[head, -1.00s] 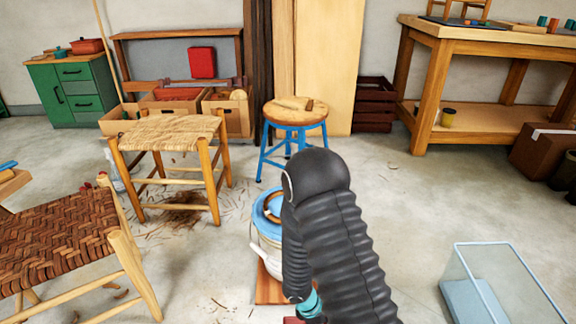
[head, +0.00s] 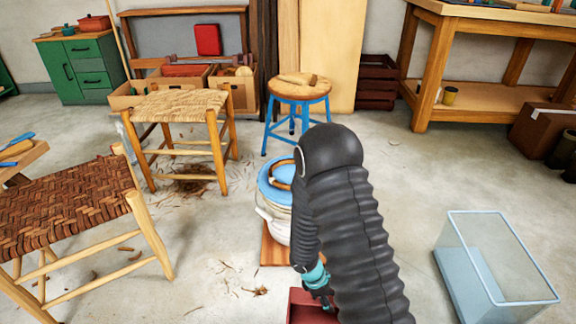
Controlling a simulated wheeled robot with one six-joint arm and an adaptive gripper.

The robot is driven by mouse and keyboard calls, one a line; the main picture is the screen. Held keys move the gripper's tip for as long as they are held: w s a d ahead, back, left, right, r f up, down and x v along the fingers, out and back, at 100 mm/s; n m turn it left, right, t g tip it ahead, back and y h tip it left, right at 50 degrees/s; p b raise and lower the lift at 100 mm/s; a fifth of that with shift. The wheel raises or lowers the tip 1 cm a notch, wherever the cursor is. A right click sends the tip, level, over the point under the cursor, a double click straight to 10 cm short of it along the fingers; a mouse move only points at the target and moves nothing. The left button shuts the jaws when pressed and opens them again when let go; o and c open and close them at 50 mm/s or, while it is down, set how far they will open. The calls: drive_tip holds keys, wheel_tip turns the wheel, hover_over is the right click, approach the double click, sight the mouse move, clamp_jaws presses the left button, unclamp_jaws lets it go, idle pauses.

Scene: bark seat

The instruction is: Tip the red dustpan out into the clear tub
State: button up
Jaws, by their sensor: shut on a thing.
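A red dustpan (head: 300,306) shows at the bottom edge of the head view, partly cut off by the frame and partly behind my arm. My gripper (head: 322,299) is shut on it, at the end of my black ribbed arm. What lies in the dustpan cannot be made out. The clear tub (head: 497,262) stands on the floor at the lower right, with see-through walls and a pale blue lower part. The gripper and dustpan are to the left of the tub, apart from it.
A bucket with a blue rim (head: 268,190) and a white jug (head: 276,226) stand left of my arm on a brown board. A blue stool (head: 300,88), a woven stool (head: 180,104) and a dark woven seat (head: 65,205) stand beyond and left. Floor between arm and tub is clear.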

drive_tip(key=shift+w+d+r+m, duration=0.35)
drive_tip(key=shift+w+r+m, duration=0.1)
drive_tip(key=shift+r+m, duration=0.1)
drive_tip(key=w+d+r+m+g+y+p, duration=0.1)
drive_tip(key=w+r+m+g+y+p, duration=0.1)
drive_tip(key=r+m, duration=0.6)
drive_tip(key=w+d+r+m+g+y+p, duration=0.1)
drive_tip(key=w+r+m+g+y+p, duration=0.1)
drive_tip(key=w+r+m, duration=0.3)
wheel_tip(320, 180, up, 3)
drive_tip(key=m, duration=0.2)
drive_tip(key=shift+w+d+r+m+y+p, duration=0.15)
drive_tip(key=shift+d+r+m+y+p, duration=0.05)
drive_tip(key=shift+d+m+y+p, duration=0.15)
